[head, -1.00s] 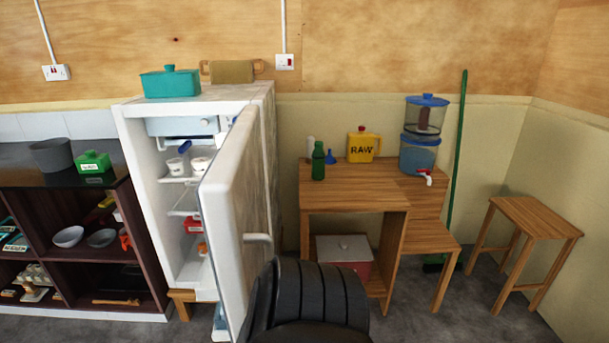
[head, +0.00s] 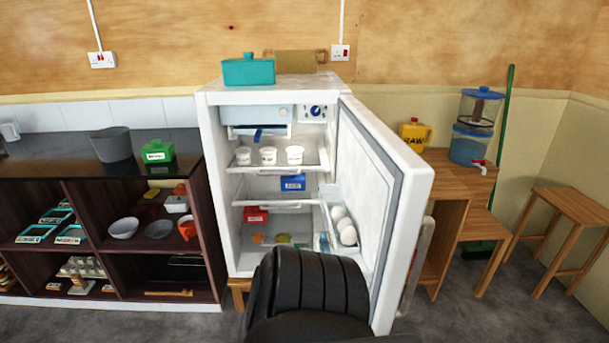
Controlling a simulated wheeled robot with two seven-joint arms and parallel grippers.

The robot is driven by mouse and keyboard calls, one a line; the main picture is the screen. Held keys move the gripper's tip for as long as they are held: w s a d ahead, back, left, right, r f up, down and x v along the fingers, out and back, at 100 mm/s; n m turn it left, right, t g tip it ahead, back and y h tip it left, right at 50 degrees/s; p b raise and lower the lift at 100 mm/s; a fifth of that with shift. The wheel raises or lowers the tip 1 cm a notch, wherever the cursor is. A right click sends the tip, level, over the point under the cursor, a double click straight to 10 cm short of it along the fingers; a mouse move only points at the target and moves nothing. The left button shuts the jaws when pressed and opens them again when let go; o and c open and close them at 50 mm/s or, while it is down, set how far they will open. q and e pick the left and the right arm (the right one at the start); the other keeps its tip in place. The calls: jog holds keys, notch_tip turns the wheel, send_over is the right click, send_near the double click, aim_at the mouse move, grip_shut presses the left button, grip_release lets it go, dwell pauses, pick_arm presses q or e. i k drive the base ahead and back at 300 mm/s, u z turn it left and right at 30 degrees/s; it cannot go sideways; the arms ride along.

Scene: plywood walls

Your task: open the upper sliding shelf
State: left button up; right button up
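The white fridge (head: 211,190) stands in the middle of the view with its door (head: 405,215) swung open to the right. Inside, the upper shelf (head: 250,170) holds several white cups and sits pushed back within the fridge walls. A lower shelf (head: 300,203) lies beneath it, with a blue box (head: 293,183) between the two. Neither of my grippers shows. A black ribbed part of my own body covers the bottom centre and hides part of the fridge's lower front.
White eggs (head: 347,236) sit in the lower door side. A dark open cabinet (head: 215,245) with bowls stands close on the left. A wooden desk (head: 455,190) and a stool (head: 570,205) are on the right. Bare floor shows at the front left.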

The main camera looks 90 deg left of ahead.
aim_at(237, 169)
jog(key=u, duration=2)
jog(key=i, duration=0.5)
